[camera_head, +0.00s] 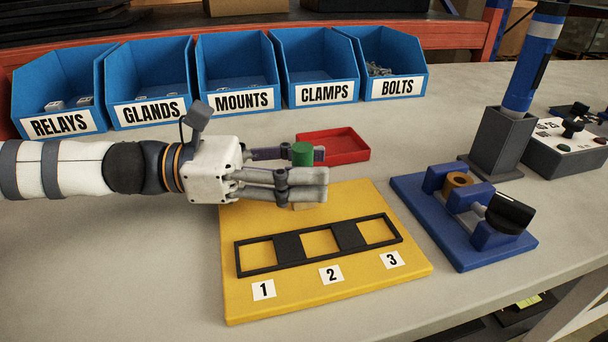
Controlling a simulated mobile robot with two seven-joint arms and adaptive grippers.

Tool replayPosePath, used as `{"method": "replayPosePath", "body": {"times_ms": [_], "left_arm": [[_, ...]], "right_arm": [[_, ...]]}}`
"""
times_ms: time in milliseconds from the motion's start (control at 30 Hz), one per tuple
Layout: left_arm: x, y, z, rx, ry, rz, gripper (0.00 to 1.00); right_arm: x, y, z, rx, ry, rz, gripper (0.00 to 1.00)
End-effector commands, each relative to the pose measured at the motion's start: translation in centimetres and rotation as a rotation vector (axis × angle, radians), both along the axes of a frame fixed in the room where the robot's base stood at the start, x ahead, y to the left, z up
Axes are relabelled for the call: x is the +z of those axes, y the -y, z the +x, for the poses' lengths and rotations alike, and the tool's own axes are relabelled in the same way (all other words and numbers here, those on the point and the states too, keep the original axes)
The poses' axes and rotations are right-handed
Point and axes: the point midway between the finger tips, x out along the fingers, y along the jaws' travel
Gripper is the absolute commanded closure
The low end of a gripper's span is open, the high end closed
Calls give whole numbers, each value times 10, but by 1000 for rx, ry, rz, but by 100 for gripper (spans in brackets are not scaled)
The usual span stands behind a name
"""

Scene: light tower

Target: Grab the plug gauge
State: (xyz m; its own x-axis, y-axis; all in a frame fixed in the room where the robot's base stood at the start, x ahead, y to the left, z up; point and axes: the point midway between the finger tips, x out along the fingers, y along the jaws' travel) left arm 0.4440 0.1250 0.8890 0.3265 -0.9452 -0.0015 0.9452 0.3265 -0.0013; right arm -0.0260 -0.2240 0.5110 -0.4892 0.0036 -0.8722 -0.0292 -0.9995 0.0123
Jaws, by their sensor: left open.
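What looks like the plug gauge, a green upright cylinder (302,153), stands near the back edge of the yellow board (330,292). Only its top shows; the rest is hidden behind my near finger. My left gripper (320,168) comes in from the left and is open. Its fingers lie on the far and near sides of the green cylinder; I cannot tell whether they touch it. A small tan piece (304,206) shows just below the near finger. My right gripper is not in view.
A black three-window frame (288,247) lies on the board above labels 1, 2 and 3. A red tray (350,158) is behind. A blue fixture (463,252) and a dark holder with a blue cylinder (533,65) stand right. Several blue bins (240,98) line the back.

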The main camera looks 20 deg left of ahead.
Motion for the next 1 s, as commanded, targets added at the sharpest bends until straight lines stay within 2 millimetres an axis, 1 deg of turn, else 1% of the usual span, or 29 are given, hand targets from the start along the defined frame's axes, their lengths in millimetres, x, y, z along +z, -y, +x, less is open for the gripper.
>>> {"method": "replayPosePath", "body": {"times_ms": [133, 167, 200, 267, 300, 333, 367, 667, 767, 867, 900, 933, 1000], "left_arm": [[1, 0, 0, 1, 1, -1, 56], [1, 0, 0, 1, 1, -1, 58], [1, 0, 0, 1, 1, -1, 67], [1, 0, 0, 1, 1, -1, 81], [1, 0, 0, 1, 1, -1, 90], [1, 0, 0, 1, 1, -1, 96], [1, 0, 0, 1, 1, -1, 100], [2, -1, 0, 1, 2, 0, 100], [9, 0, 0, 0, 4, -1, 100], [27, 0, 0, 0, 10, -1, 100], [37, 0, -1, -1, 12, -1, 100], [45, 0, -4, -1, 12, -2, 100], [63, 1, -19, -1, 16, -3, 100]], "right_arm": [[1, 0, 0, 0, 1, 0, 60], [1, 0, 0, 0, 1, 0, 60], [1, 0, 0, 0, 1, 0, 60], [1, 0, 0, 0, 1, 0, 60], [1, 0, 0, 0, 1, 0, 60], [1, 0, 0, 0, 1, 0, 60], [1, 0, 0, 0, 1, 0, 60], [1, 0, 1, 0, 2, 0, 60], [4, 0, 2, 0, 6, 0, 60], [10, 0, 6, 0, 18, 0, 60], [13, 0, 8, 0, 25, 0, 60], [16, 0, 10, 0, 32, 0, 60], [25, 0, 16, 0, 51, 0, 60]]}}
